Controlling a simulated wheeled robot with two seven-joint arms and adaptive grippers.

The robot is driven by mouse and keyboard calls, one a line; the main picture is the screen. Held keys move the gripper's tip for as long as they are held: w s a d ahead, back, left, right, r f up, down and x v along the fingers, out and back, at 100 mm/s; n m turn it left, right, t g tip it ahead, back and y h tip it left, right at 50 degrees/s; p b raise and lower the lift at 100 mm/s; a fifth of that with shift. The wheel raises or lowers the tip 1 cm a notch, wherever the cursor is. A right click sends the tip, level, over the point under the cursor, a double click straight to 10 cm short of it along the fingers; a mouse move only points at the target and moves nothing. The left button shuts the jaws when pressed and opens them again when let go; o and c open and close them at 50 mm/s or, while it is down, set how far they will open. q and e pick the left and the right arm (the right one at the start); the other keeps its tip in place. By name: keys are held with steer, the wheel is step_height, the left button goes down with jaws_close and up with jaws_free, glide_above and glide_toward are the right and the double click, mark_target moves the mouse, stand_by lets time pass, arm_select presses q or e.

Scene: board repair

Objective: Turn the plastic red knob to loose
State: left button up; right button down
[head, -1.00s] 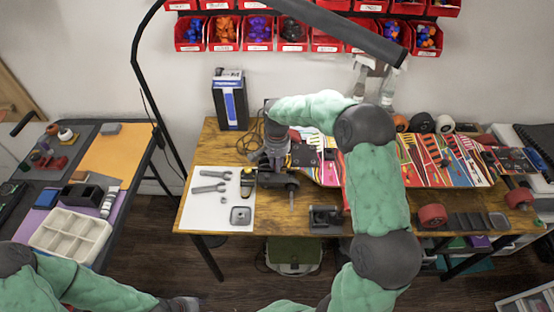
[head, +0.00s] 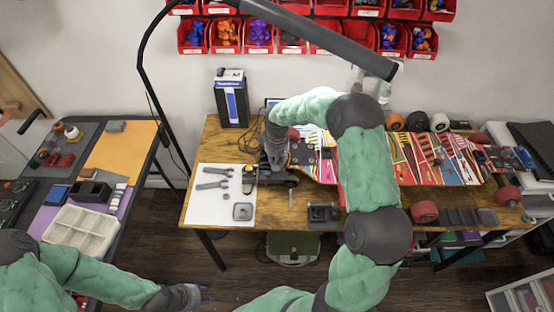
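No part in the head view can be made out for sure as the plastic red knob. A small red part (head: 294,132) shows at the left end of the colourful skateboard deck (head: 410,160), beside my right gripper. My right gripper (head: 277,158) reaches over the bench and points down at the dark hardware at that end. Its fingers blend with the dark parts, so its opening and any contact are unclear. My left gripper (head: 192,296) is low at the front, off the bench and apart from the objects there. Its fingers are too small to read.
The wooden bench (head: 330,222) carries a white mat (head: 208,214) with wrenches, a black block (head: 323,215) and a red wheel (head: 424,211). A blue-black box (head: 232,104) stands at the back. A side table (head: 137,139) holds a compartment tray (head: 82,231). A lamp arm (head: 320,38) crosses above.

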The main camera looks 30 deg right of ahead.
steer(key=shift+n+p, duration=0.45)
steer(key=shift+n, duration=0.75)
steer(key=c, duration=1.4)
jaws_free()
steer(key=shift+r, duration=0.1)
step_height(320, 180, up, 12)
steer(key=shift+f, duration=0.2)
